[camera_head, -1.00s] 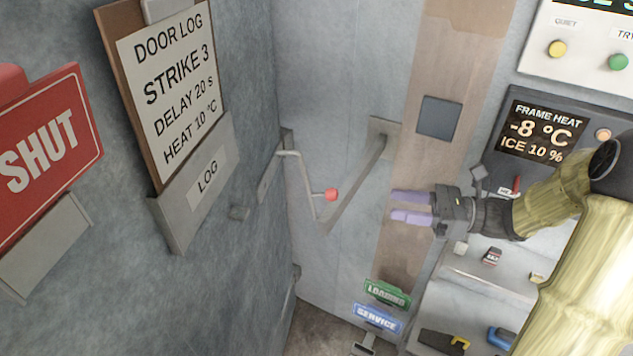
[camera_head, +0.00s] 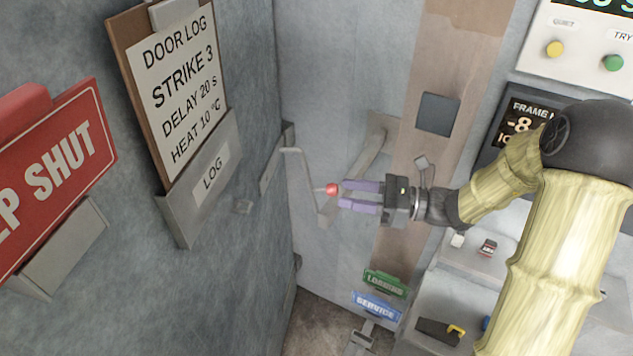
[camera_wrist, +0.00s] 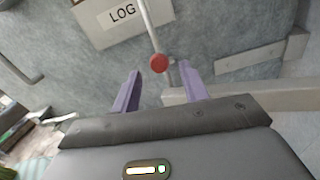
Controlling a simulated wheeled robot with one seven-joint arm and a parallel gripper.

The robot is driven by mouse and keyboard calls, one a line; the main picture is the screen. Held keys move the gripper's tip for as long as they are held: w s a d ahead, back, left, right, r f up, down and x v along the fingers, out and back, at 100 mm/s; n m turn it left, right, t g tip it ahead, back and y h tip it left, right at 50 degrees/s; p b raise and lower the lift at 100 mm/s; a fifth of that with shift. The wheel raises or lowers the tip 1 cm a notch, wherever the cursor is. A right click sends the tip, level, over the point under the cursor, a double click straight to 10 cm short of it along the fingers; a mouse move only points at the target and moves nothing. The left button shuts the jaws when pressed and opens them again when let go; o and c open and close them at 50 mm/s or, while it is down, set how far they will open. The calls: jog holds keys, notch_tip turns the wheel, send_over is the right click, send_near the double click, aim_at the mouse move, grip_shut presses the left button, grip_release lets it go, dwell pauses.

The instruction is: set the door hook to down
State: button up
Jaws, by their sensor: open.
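The door hook (camera_head: 306,172) is a thin bent metal rod pivoted on a plate on the left grey wall. It slopes down to the right and carries a red knob (camera_head: 333,189). Its lower end is near the low end of a grey angled bar (camera_head: 352,180); whether it touches the bar I cannot tell. My gripper (camera_head: 342,194) is open, its purple fingers pointing left at the knob. In the wrist view the red knob (camera_wrist: 159,63) lies between or just beyond the open fingertips (camera_wrist: 160,74), with gaps beside it.
A log holder (camera_head: 200,190) and a red sign (camera_head: 50,185) stick out from the left wall. A brown wooden strip (camera_head: 425,130) stands behind my gripper. Green and blue signs (camera_head: 378,304) are below. Shelves with small items (camera_head: 440,330) are at lower right.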

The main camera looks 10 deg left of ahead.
aim_at(317, 189)
jog(key=a+p, duration=0.1)
jog(key=a, duration=0.3)
jog(key=a+p, duration=0.1)
jog(key=a, duration=0.2)
jog(key=shift+w+a, duration=0.2)
jog(key=shift+a, duration=0.2)
grip_shut()
